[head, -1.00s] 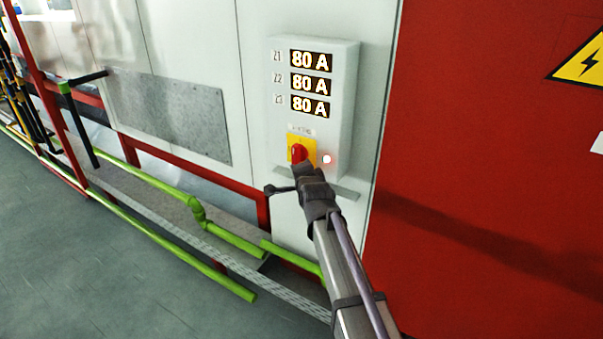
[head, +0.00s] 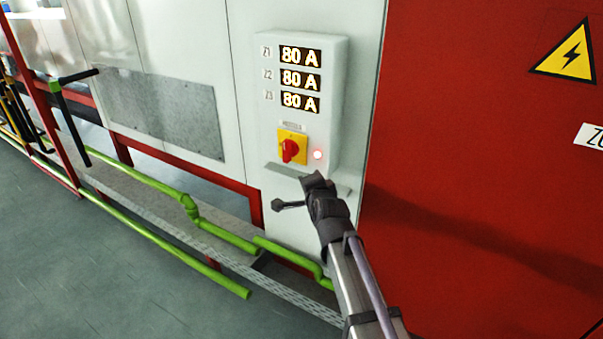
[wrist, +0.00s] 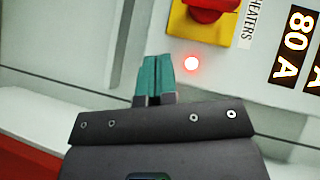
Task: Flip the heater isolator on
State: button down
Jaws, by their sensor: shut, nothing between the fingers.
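The heater isolator is a red rotary knob (head: 290,151) on a yellow square plate (head: 301,143), low on a white wall panel (head: 328,130). In the head view the knob is turned at a slant. In the wrist view the red knob (wrist: 207,8) is cut by the top edge, beside a label reading HEATERS (wrist: 256,15). A small lamp (head: 318,155) beside the plate glows red. My gripper (head: 313,180) is below and to the right of the knob, apart from it. In the wrist view its teal fingers (wrist: 157,80) are together with nothing between them.
Three displays (head: 300,79) above the knob read 80 A. A narrow ledge (head: 285,170) runs under the panel. Green pipes (head: 160,188) pass low on the left. A red cabinet wall (head: 470,170) with a yellow warning sign (head: 568,52) stands on the right.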

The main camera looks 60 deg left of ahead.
jog(key=d, duration=0.2)
jog(key=s+d, duration=0.1)
jog(key=d, duration=0.1)
jog(key=shift+s+d, duration=0.15)
jog(key=shift+d, duration=0.1)
